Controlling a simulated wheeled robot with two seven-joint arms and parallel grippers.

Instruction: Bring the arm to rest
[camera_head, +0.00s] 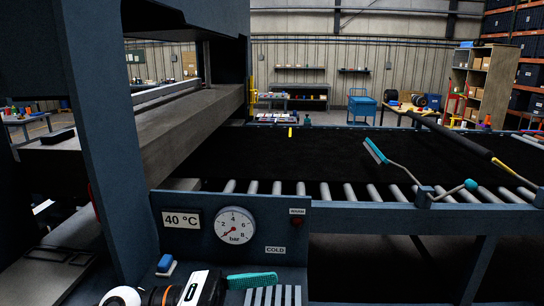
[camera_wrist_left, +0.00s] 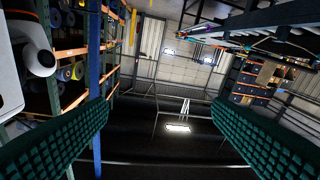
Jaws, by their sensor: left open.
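My left arm comes in at the bottom of the head view, white and black. Its gripper (camera_head: 251,281) shows a green ribbed finger low in front of the press's control panel. In the left wrist view the two green ribbed fingers of this gripper (camera_wrist_left: 160,128) stand wide apart with nothing between them. The wrist camera looks up toward the hall's ceiling and shelves. My right gripper is in neither view.
The blue press frame (camera_head: 105,150) stands at the left. Its panel holds a 40 °C display (camera_head: 181,219), a bar gauge (camera_head: 235,226) and WARM and COLD labels. A black belt (camera_head: 320,160) lies over rollers behind. A lever with a teal grip (camera_head: 375,150) stands at the right.

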